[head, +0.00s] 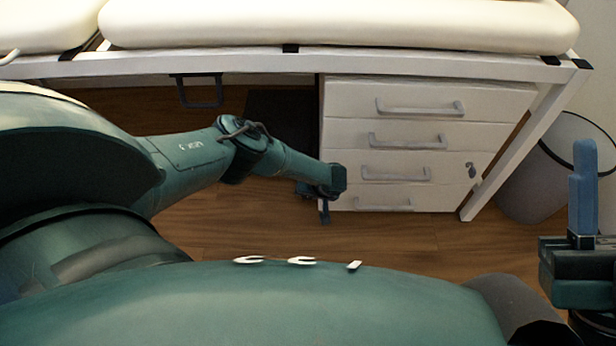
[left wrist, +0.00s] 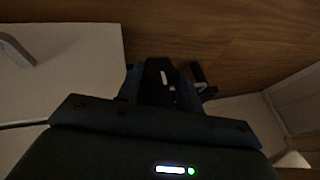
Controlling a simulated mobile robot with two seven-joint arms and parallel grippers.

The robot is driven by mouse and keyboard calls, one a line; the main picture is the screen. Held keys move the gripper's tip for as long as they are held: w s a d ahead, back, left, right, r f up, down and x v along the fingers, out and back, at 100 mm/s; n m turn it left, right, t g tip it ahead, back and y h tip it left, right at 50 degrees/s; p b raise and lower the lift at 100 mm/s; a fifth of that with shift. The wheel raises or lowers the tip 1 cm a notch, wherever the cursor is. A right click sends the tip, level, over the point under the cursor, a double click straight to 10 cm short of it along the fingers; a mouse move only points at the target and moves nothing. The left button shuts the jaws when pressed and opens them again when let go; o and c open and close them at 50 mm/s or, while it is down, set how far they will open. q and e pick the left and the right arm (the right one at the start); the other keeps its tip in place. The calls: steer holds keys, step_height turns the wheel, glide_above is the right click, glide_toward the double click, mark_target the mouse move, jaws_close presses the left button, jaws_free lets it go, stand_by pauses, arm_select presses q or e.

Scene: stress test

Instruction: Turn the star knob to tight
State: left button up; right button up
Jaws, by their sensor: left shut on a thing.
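My left gripper (head: 325,208) reaches under the bench, in front of the left edge of the white drawer unit. In the left wrist view its two fingers (left wrist: 158,82) are closed on a dark part with a small white mark, which I take to be the star knob (left wrist: 166,76). A short black lever-like piece (left wrist: 199,74) sticks out just right of the fingers. In the head view the knob is hidden by my gripper and wrist. My right gripper (head: 583,195) is at the right edge, away from the bench, with blue fingers pointing up; its opening is unclear.
A padded cream bench (head: 340,22) on a white frame (head: 250,65) spans the back. The drawer unit (head: 425,100) with grey handles stands below it. A grey bin (head: 550,170) stands at the right. A black bracket (head: 200,90) hangs under the frame. Wooden floor (head: 400,235) lies clear in front.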

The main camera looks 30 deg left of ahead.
arm_select(q)
steer(key=o, duration=1)
steer(key=shift+d+r+p, duration=0.15)
steer(key=shift+r+p, duration=0.15)
steer(key=shift+p, duration=0.05)
steer(key=p+v, duration=0.8)
steer(key=v, duration=0.4)
steer(key=shift+r, duration=0.2)
arm_select(e)
step_height(320, 180, down, 8)
steer(key=m+g+h, duration=0.1)
steer(key=m+h, duration=0.6)
steer(key=h, duration=0.1)
steer(key=shift+s+a+m+g, duration=0.15)
steer(key=shift+a+m+g, duration=0.15)
steer(key=shift+m, duration=0.1)
arm_select(q)
steer(key=shift+s+d, duration=0.15)
steer(key=shift+d, duration=0.05)
arm_select(e)
steer(key=shift+r, duration=0.1)
